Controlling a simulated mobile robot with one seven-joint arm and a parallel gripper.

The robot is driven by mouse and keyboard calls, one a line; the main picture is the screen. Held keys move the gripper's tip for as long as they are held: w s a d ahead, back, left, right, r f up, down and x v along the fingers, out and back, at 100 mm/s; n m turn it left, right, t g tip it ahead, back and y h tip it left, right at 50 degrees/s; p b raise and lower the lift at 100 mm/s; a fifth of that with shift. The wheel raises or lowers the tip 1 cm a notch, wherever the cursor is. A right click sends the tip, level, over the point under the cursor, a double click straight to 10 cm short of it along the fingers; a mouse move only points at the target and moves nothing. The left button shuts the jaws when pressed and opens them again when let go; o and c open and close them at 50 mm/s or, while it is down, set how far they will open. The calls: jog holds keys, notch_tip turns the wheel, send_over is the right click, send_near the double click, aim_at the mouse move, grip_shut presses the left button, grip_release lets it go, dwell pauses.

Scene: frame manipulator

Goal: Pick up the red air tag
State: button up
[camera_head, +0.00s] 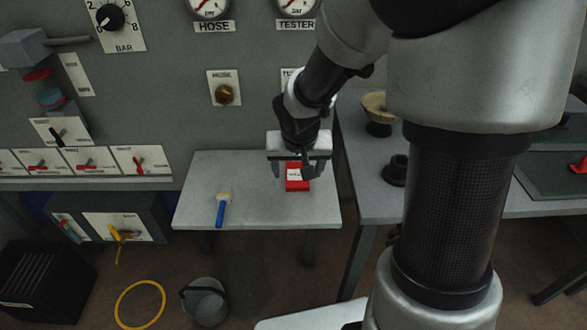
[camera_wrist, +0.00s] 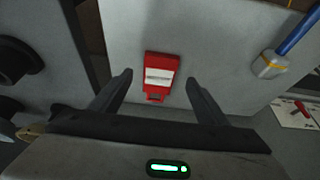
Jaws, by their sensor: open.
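The red air tag (camera_head: 297,177) is a small red rectangle with a white label. It lies on a small grey table (camera_head: 258,206). In the wrist view the red tag (camera_wrist: 160,77) lies flat on the pale tabletop, just beyond and between the fingertips. I cannot tell the exact height of the fingers above the table.
A blue-handled brush (camera_head: 222,208) lies on the same table, left of the tag. A grey panel with gauges and switches stands behind. A larger table (camera_head: 378,208) with a bowl (camera_head: 376,105) and a black object (camera_head: 396,170) is to the right. A bucket (camera_head: 205,301) stands on the floor.

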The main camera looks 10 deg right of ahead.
aim_at(297, 176)
jog(key=b+x, duration=0.1)
jog(key=x, duration=0.2)
jog(key=shift+w+d+f, duration=0.1)
jog(key=shift+w+f, duration=0.15)
jog(key=shift+f, duration=0.05)
jog(key=c, duration=1.1)
jog(key=shift+w+r, duration=0.1)
jog(key=shift+r, duration=0.05)
